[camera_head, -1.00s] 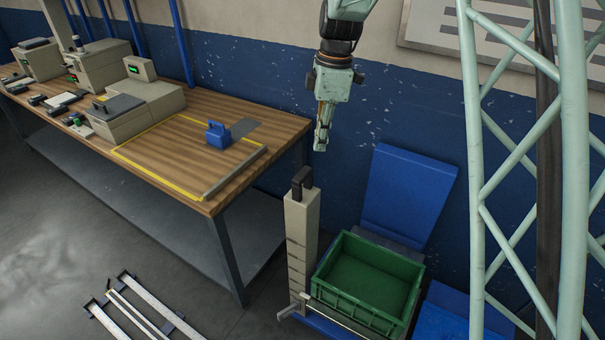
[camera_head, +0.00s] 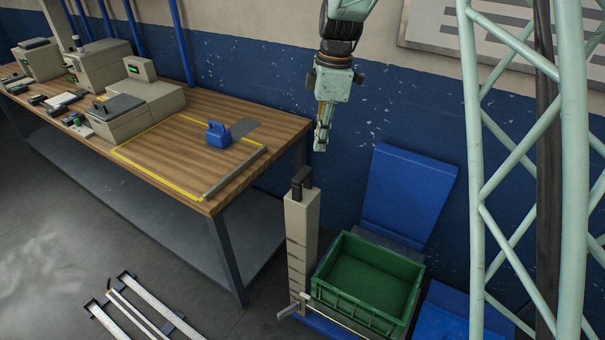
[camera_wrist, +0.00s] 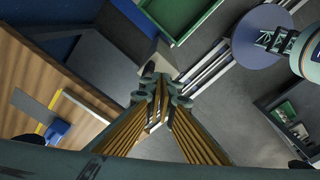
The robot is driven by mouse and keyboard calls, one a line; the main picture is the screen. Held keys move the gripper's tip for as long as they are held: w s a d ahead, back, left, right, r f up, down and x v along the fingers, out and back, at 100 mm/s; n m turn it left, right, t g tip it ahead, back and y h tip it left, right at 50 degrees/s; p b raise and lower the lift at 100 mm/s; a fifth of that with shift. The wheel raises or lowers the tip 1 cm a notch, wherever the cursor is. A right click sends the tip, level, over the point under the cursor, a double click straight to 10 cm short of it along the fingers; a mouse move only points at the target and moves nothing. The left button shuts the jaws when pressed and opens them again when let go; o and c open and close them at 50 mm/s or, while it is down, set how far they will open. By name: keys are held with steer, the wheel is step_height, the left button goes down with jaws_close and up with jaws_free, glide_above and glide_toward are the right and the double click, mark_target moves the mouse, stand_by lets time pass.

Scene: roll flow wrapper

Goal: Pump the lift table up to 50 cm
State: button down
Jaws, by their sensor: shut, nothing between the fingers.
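A beige upright column (camera_head: 299,230) with dark tick marks stands left of a green crate (camera_head: 369,280). A black handle (camera_head: 302,183) tops the column. A metal lever (camera_head: 289,309) sticks out low at its foot. Blue parts (camera_head: 325,322) show under the crate; I cannot make out a separate lift tabletop, whose surface the crate may hide. My gripper (camera_head: 320,148) points down, shut and empty, above and slightly right of the handle, apart from it. In the wrist view the fingertips (camera_wrist: 160,82) meet, with the green crate (camera_wrist: 175,12) beyond.
A wooden bench (camera_head: 185,150) with a blue-handled tool (camera_head: 218,135) and beige machines (camera_head: 135,105) stands left. A blue panel (camera_head: 410,195) leans behind the crate. A pale green lattice mast (camera_head: 480,170) rises right. Metal rails (camera_head: 145,312) lie on the floor.

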mark_target(304, 173)
steer(key=a, duration=0.1)
steer(key=a+f, duration=0.1)
steer(key=a, duration=0.1)
steer(key=shift+s+a+p, duration=0.15)
steer(key=shift+a+p, duration=0.15)
steer(key=shift+p, duration=0.05)
steer(key=shift+f, duration=0.1)
stand_by(0.4)
steer(key=shift+a+f+b, duration=0.2)
steer(key=shift+f+b, duration=0.65)
steer(key=shift+f, duration=0.85)
steer(key=shift+a+f+b, duration=0.15)
steer(key=shift+f+b, duration=0.65)
steer(key=shift+f, duration=0.85)
steer(key=shift+f, duration=0.15)
